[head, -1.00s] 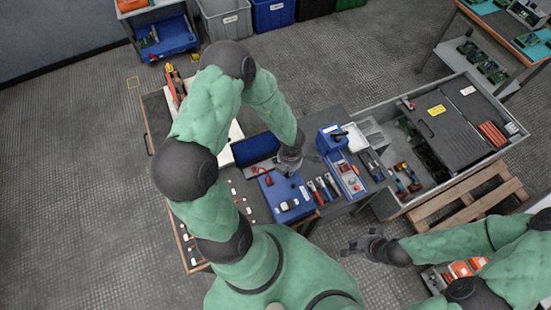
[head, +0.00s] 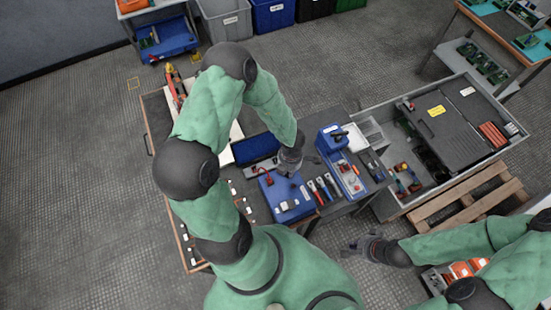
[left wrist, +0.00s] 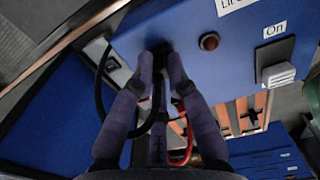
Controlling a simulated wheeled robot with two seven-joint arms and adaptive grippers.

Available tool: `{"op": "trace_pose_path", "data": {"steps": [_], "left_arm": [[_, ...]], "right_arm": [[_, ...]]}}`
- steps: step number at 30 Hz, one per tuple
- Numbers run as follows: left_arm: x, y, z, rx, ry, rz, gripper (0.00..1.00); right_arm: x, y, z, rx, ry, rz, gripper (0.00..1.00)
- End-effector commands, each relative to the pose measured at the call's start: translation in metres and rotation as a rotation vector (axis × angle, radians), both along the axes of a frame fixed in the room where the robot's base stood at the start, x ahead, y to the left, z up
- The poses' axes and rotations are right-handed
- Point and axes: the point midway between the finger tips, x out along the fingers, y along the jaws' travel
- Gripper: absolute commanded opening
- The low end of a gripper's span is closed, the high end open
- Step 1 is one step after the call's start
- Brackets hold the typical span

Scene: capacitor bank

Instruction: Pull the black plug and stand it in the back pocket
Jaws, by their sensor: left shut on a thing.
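My left gripper (head: 286,174) reaches down over the blue box (head: 292,213) on the bench. In the left wrist view its fingertips (left wrist: 162,56) are shut on the black plug (left wrist: 160,47) at the box's blue face. The fingers hide most of the plug, and I cannot tell how deep it sits. A black cable (left wrist: 98,92) loops at the left of the fingers. A blue holder (head: 331,139) stands at the back of the tool tray; I cannot make out which part is the back pocket. My right gripper (head: 358,244) hangs apart at the bench's front right, open and empty.
A red button (left wrist: 209,41) and an On switch (left wrist: 278,73) sit beside the plug. A red cable (left wrist: 185,150) runs below the fingers. Hand tools (head: 322,188) lie right of the box. A grey cabinet (head: 390,213) stands at the right.

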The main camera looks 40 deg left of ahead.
Motion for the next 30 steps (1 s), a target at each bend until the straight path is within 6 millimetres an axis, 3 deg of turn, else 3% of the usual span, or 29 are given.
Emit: {"op": "trace_pose_path", "data": {"steps": [30], "left_arm": [[-0.0072,-0.0037,-0.0129,-0.023,0.028,0.000,0.00]], "right_arm": [[0.0000,0.0000,0.0078,0.000,0.000,0.000,0.00]]}}
